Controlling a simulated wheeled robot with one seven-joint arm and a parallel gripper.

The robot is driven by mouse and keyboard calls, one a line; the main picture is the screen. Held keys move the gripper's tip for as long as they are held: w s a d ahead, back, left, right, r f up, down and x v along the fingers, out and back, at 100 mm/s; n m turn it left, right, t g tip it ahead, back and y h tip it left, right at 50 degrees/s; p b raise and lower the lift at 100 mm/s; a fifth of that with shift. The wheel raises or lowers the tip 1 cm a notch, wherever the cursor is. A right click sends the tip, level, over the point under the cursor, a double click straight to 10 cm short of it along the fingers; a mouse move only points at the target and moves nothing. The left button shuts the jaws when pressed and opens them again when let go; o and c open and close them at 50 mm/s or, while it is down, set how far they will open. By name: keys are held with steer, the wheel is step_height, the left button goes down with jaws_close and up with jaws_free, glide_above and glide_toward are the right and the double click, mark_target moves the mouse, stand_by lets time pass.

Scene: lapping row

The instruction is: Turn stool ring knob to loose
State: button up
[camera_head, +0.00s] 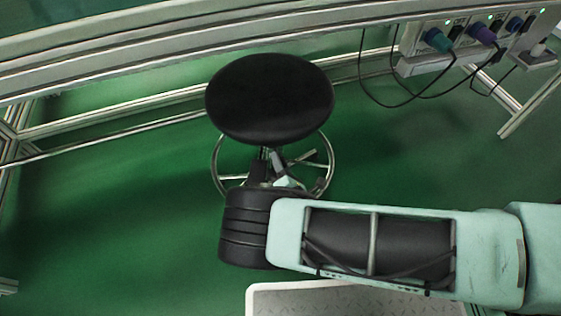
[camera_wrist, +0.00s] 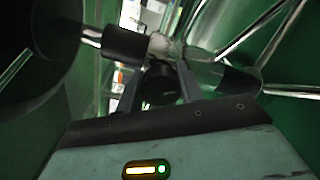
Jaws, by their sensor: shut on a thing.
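The stool has a round black seat (camera_head: 270,98) and a chrome foot ring (camera_head: 331,165) below it, near the middle of the head view. In the wrist view the stool lies sideways, with its dark seat (camera_wrist: 40,40) at upper left and a chrome post entering a black collar (camera_wrist: 125,43). A black round knob (camera_wrist: 161,88) sits between the fingers of my gripper (camera_wrist: 162,76), which is shut on it. In the head view my arm reaches in under the seat from the right, and the knob cannot be made out there. The knob's turn angle cannot be read.
A metal frame rail (camera_head: 130,48) runs across behind the stool. A power strip (camera_head: 425,62) with plugs and hanging black cables is at upper right. Green floor (camera_head: 110,220) is clear on the left. A pale tray-like surface (camera_head: 257,300) shows at the bottom.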

steer(key=m+p, duration=0.1)
steer(key=m, duration=0.5)
steer(key=shift+f, duration=0.1)
stand_by(0.5)
steer(key=o, duration=1)
steer(key=p+v, duration=0.5)
steer(key=v, duration=1.2)
steer(key=shift+s, duration=0.25)
steer(key=shift+d, duration=0.1)
